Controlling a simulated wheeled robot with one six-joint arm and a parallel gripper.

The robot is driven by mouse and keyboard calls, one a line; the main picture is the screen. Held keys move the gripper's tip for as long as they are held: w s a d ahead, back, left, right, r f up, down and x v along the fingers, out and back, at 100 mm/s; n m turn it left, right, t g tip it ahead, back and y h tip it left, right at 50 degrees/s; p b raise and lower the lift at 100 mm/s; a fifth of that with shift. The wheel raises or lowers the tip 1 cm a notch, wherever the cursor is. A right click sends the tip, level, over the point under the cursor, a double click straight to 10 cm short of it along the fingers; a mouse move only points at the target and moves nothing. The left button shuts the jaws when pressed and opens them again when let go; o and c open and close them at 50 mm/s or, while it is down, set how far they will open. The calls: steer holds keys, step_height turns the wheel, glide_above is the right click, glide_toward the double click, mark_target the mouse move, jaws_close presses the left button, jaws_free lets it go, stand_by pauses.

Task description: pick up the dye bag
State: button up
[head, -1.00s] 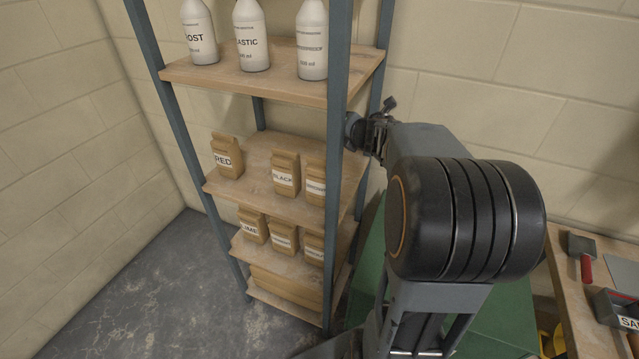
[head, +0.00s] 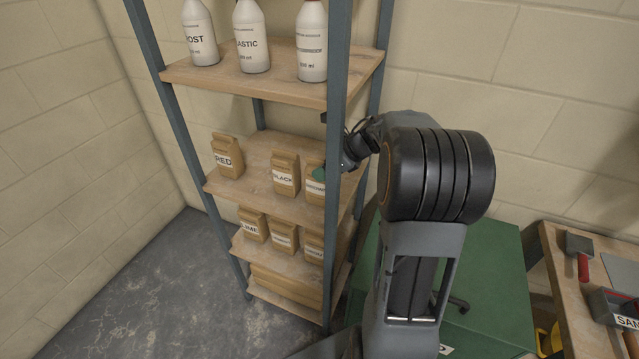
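Brown paper dye bags with white labels stand on the shelves. On the middle shelf (head: 240,191) are a bag labelled RED (head: 227,158), one labelled BLACK (head: 285,174) and a third bag (head: 315,186) at the right, its label too small to read surely. My gripper (head: 322,172) is at the third bag, reaching in from the right behind the rack's front post. A small green part shows against that bag's upper right side. The post hides most of the gripper, so its fingers and any contact with the bag cannot be made out.
The rack's blue-grey front post (head: 334,200) stands close to my arm. White bottles (head: 252,38) stand on the shelf above. More bags (head: 253,224) stand on the shelf below. A green box (head: 500,270) and a workbench (head: 570,275) are at the right.

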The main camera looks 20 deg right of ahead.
mark_target(315, 190)
steer(key=shift+x, duration=1.55)
steer(key=shift+c, duration=0.4)
jaws_close()
steer(key=shift+r, duration=0.15)
